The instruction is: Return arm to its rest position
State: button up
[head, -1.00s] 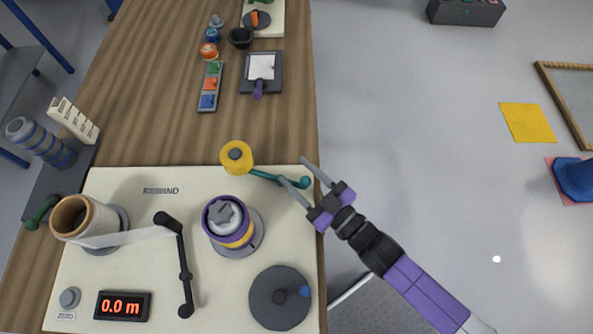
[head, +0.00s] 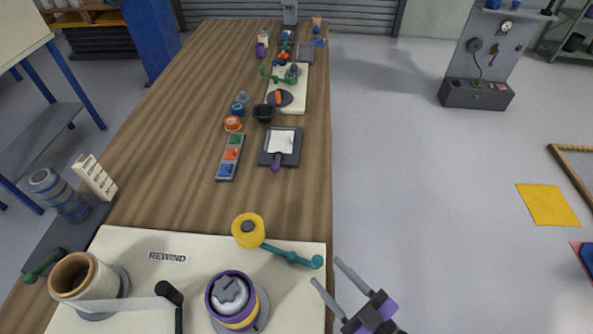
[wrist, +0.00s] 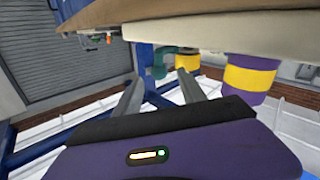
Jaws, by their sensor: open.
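My gripper (head: 335,277) is open and empty in the head view, at the bottom, just right of the table's right edge. Its two grey fingers point up and left, apart from the teal crank (head: 292,257) with the yellow hub (head: 248,230) on the rewind board. In the wrist view the open fingers (wrist: 159,95) show with nothing between them. Beyond them are the yellow hub (wrist: 188,62) and a purple and yellow roller (wrist: 250,75). Most of my arm is out of the head view.
The rewind board (head: 200,247) holds a cream roll (head: 85,280) and a purple-rimmed roller (head: 237,300). The wooden table (head: 190,205) runs far back with several small items. Open floor (head: 420,200) lies to the right, with a yellow mat (head: 547,204).

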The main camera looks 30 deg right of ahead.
jog(key=s+r+m+g+h, duration=0.2)
jog(key=s+r+m+g, duration=0.1)
jog(key=s+r, duration=0.8)
jog(key=s+m, duration=0.1)
jog(key=s, duration=0.3)
jog(key=shift+d+h, duration=0.2)
jog(key=shift+h, duration=0.2)
jog(key=shift+a, duration=0.1)
